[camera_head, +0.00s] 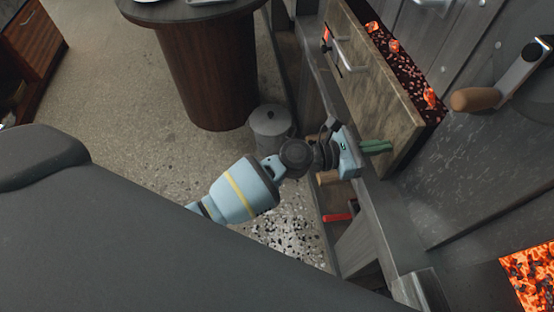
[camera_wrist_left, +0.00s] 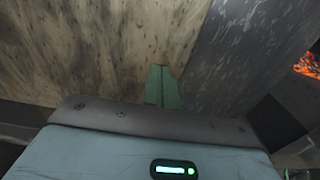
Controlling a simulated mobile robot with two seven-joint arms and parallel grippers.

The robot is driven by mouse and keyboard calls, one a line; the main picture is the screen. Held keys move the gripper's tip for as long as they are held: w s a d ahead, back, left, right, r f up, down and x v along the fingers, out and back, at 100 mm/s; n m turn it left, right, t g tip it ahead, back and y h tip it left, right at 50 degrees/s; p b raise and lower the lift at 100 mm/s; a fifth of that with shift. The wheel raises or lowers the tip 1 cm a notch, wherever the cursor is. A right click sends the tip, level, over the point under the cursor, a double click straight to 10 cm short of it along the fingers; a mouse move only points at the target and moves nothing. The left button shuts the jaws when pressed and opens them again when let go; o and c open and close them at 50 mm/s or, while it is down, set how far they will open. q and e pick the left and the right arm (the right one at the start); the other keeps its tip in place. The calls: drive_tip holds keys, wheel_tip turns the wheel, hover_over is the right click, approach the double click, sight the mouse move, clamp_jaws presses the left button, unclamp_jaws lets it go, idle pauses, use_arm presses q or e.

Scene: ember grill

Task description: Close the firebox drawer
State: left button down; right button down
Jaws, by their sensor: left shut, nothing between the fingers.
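The firebox drawer (camera_head: 378,100) stands open in the head view, with glowing embers (camera_head: 393,46) showing behind its scuffed, tan front panel. A metal handle (camera_head: 345,52) is on that panel. My left gripper (camera_head: 377,147) is shut and empty, its green fingers at the near lower end of the panel. In the left wrist view the fingers (camera_wrist_left: 162,87) point towards the panel (camera_wrist_left: 100,45), close to its edge with dark grey metal on the right. I cannot tell whether they touch it. My right gripper is not in view.
A round dark wood table (camera_head: 210,75) stands at the top, with a lidded grey bin (camera_head: 271,125) beside it on the speckled floor. A wooden-handled tool (camera_head: 475,99) lies at right. More embers (camera_head: 530,275) glow at lower right. Open floor lies to the left.

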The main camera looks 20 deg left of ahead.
sight(397, 144)
use_arm(q)
drive_tip(key=x, duration=0.4)
drive_tip(key=shift+w+d+b, duration=0.1)
drive_tip(key=shift+d+b, duration=0.15)
drive_tip(key=shift+b, duration=0.15)
drive_tip(key=shift+w+d, duration=0.35)
drive_tip(key=shift+d, duration=0.2)
drive_tip(key=shift+r, duration=0.15)
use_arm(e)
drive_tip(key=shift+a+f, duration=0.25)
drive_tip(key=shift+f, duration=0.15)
use_arm(q)
drive_tip(key=shift+d+r, duration=0.1)
drive_tip(key=shift+r, duration=0.05)
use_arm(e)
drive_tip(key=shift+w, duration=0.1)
